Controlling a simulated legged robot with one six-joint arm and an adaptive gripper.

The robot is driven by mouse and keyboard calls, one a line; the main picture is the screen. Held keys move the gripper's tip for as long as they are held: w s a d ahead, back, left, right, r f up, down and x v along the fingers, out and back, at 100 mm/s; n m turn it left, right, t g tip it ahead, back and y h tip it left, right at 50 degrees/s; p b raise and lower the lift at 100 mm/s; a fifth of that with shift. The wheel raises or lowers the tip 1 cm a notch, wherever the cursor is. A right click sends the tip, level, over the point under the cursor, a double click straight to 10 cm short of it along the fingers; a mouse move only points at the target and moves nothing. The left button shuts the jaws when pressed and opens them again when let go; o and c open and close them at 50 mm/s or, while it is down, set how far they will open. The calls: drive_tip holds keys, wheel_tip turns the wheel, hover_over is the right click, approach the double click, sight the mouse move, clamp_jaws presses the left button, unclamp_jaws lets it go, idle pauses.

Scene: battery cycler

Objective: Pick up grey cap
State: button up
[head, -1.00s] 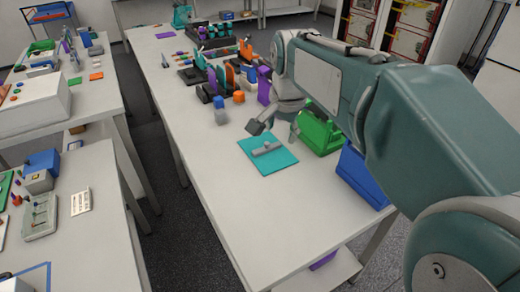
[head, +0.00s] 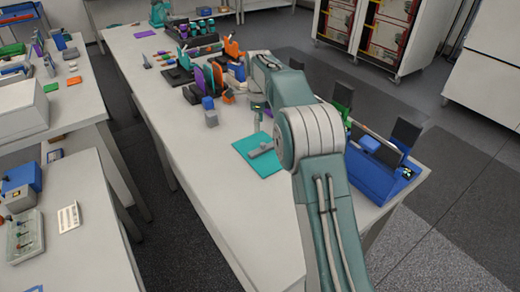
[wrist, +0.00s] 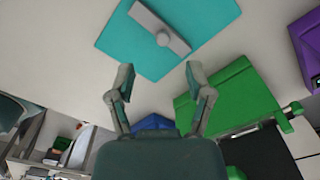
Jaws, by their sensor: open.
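A grey bar-shaped piece with a round knob at its middle (wrist: 162,30) lies on a teal mat (wrist: 118,42) at the top of the wrist view. It is the likely grey cap, but I cannot be sure. In the head view the grey piece (head: 261,150) lies on the teal mat (head: 244,145), left of my arm. My gripper (wrist: 157,76) is open and empty, its two fingers apart and pointing towards the mat. In the picture the fingertips lie just below the mat's lower edge, clear of the grey piece.
A green bin (wrist: 235,98) is close to my right finger in the wrist view, with a purple bin (wrist: 310,45) farther right. A blue bin (head: 372,176) stands at the table's right edge. A grey piece with a blue top (head: 210,112) stands behind the mat. The table's front left is clear.

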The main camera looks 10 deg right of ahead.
sight(263, 144)
drive_tip(key=f, duration=0.1)
drive_tip(key=d+f, duration=0.1)
drive_tip(key=f, duration=0.2)
drive_tip(key=shift+d+f, duration=0.2)
drive_tip(key=shift+d, duration=0.15)
drive_tip(key=f, duration=0.5)
drive_tip(key=shift+a, duration=0.3)
drive_tip(key=shift+d, duration=0.1)
drive_tip(key=shift+d, duration=0.1)
drive_tip(key=shift+c, duration=1.2)
clamp_jaws()
